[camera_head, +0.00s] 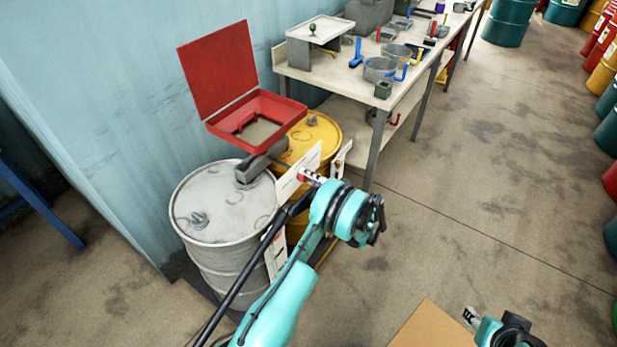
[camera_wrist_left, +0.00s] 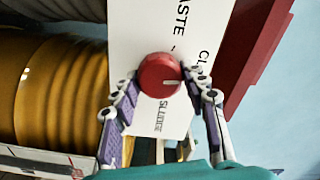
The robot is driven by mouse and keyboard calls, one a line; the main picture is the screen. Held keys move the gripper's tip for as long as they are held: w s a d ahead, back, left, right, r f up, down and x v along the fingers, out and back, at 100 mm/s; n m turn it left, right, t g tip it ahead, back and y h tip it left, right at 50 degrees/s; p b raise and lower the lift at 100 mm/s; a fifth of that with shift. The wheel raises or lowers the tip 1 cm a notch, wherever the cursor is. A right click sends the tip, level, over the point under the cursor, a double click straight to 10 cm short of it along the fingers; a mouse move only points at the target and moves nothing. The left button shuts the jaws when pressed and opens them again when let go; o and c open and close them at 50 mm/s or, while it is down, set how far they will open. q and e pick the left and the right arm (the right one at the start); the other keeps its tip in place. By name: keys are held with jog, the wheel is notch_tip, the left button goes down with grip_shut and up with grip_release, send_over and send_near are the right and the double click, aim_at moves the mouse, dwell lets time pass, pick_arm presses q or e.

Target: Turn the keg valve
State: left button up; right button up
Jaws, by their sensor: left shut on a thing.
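The yellow keg (camera_head: 322,136) stands behind. My right gripper (camera_head: 470,316) is at the bottom right, too small to read.
A grey drum (camera_head: 220,225) stands left of the yellow keg. A red open-lidded tray (camera_head: 285,108) sits above them. A workbench (camera_head: 350,75) with tools and containers runs along the wall. A cardboard-coloured box (camera_head: 430,328) lies near the bottom.

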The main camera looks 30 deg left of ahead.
pick_arm(q)
jog(key=shift+m, duration=0.9)
jog(key=o, duration=1.2)
jog(key=shift+c, duration=0.2)
jog(key=shift+d, duration=0.15)
jog(key=d, duration=1.1)
jog(key=shift+s+d, duration=0.4)
jog(key=shift+s, duration=0.05)
